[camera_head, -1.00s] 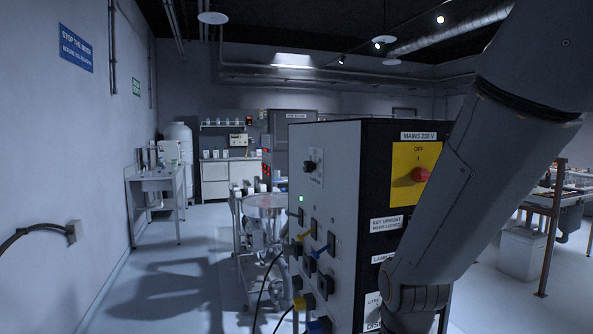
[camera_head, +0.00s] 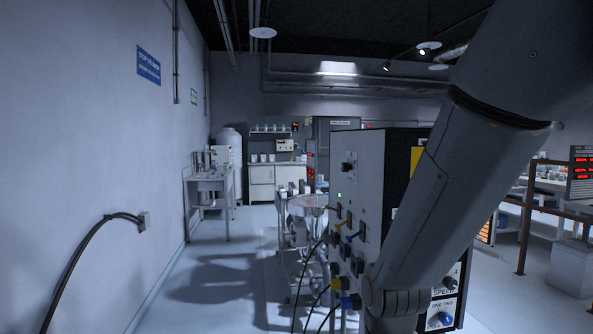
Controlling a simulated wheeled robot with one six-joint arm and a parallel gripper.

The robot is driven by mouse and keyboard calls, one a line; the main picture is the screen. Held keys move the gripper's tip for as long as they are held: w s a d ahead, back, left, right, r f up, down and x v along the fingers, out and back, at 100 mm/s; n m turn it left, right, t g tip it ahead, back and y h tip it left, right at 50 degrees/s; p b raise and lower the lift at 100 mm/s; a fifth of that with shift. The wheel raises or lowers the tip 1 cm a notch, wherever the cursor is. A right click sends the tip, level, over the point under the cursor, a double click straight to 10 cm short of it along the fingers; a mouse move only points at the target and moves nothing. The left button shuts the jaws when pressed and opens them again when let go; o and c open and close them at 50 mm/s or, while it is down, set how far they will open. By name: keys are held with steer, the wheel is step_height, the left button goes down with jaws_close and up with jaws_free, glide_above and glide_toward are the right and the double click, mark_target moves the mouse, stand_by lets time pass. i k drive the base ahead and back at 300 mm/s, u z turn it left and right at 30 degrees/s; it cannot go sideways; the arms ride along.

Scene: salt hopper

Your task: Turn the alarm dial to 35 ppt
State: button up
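No dial that I can read as the alarm dial or a 35 ppt mark is in view. A control cabinet (camera_head: 372,157) stands right of centre, partly hidden behind my arm. Its light side face has a small black knob (camera_head: 347,168) with an unreadable label. On its dark front, a black knob (camera_head: 449,283) sits above a "SPEED" label, and a blue knob (camera_head: 445,319) is lower down. My arm crosses the right side of the picture and runs out at the bottom edge. My gripper is out of view.
Cables hang from plugs (camera_head: 337,285) on the cabinet's side. A steel hopper on a trolley (camera_head: 305,203) stands behind it. The left floor (camera_head: 215,305) is clear. A red-lit display (camera_head: 581,172) is far right.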

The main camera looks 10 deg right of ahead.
mark_target(346, 166)
steer(key=u, duration=1.25)
steer(key=i, duration=0.75)
steer(key=z, duration=0.35)
